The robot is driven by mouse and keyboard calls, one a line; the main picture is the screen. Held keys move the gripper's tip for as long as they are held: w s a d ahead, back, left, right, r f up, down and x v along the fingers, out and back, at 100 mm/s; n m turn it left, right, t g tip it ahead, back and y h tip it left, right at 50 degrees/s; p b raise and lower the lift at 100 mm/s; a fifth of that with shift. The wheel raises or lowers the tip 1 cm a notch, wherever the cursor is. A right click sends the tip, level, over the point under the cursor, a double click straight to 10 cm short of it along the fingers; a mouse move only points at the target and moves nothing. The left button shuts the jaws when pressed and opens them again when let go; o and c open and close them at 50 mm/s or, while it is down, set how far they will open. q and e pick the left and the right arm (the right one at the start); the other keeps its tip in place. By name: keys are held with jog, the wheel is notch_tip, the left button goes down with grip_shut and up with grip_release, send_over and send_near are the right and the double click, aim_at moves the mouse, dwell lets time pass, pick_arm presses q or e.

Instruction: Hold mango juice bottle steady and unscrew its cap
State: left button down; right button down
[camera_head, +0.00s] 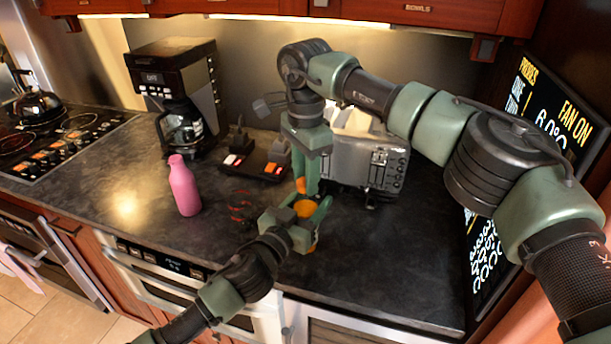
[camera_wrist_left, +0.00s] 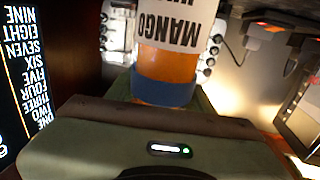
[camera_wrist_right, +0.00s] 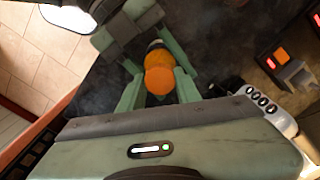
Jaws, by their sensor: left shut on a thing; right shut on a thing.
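The mango juice bottle (camera_wrist_left: 165,66) is orange with a white MANGO label, upside down in the left wrist view. In the head view its orange top (camera_head: 304,208) shows between the fingers of my left gripper (camera_head: 296,212), which is shut on it above the counter. My right gripper (camera_head: 306,183) points down just above, its fingers shut on the orange cap (camera_head: 300,185). In the right wrist view the round orange cap (camera_wrist_right: 160,80) sits between the fingers, with another orange part (camera_wrist_right: 158,60) behind it. I cannot tell whether cap and bottle touch.
A pink bottle (camera_head: 184,186) stands on the dark counter (camera_head: 110,200), left of my grippers. A grey toaster (camera_head: 372,160) is close behind my right arm. A coffee maker (camera_head: 178,95) and a switch panel (camera_head: 256,160) stand farther back. The front right counter is clear.

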jog(key=n, duration=0.4)
jog(key=shift+n, duration=0.3)
jog(key=n, duration=0.3)
jog(key=shift+n, duration=0.3)
jog(key=shift+r, duration=0.2)
jog(key=shift+r, duration=0.95)
jog(key=shift+r, duration=2)
pick_arm(q)
jog(key=shift+c, duration=2.4)
grip_release()
